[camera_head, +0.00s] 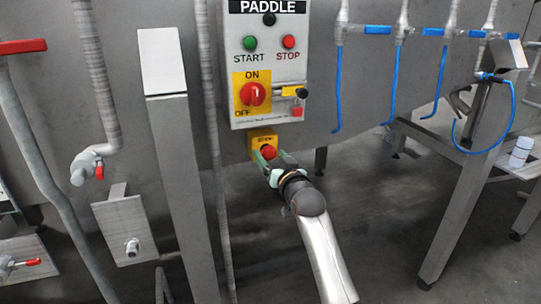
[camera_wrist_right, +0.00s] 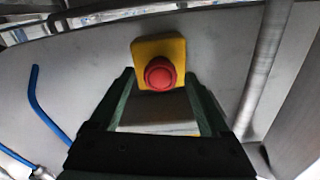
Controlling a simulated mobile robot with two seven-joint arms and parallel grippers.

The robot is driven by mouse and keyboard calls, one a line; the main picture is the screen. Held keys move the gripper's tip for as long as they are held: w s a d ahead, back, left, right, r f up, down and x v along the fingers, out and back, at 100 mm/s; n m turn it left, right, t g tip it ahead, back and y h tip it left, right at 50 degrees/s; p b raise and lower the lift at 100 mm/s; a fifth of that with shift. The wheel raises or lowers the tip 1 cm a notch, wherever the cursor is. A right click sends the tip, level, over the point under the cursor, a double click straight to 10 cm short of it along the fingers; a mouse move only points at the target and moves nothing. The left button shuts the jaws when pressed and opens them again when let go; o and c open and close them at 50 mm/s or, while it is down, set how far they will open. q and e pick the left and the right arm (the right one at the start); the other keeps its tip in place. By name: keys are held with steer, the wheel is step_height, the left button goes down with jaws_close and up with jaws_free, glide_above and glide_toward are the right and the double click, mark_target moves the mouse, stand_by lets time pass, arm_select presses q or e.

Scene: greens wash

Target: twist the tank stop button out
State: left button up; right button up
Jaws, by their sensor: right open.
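The tank stop button (camera_head: 268,152) is a red mushroom head on a yellow box (camera_head: 258,137) marked STOP, fixed to the tank wall just below the PADDLE panel. In the right wrist view the red button (camera_wrist_right: 160,73) sits on its yellow plate (camera_wrist_right: 145,48), between and beyond the fingertips. My right gripper (camera_head: 270,158) is open in front of the button, with one finger on either side; it also shows in the right wrist view (camera_wrist_right: 160,88). I cannot tell whether the fingers touch the button. My left gripper is not in view.
The PADDLE panel (camera_head: 268,60) with start, stop and on/off controls is right above. A vertical pipe (camera_head: 212,100) and a steel post (camera_head: 178,180) stand left of the button. Blue hoses (camera_head: 397,85) hang at the right. The floor (camera_head: 380,215) around my right arm is clear.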

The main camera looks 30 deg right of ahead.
steer(key=shift+w+d, duration=0.1)
steer(key=shift+w, duration=0.25)
jaws_close()
stand_by(0.6)
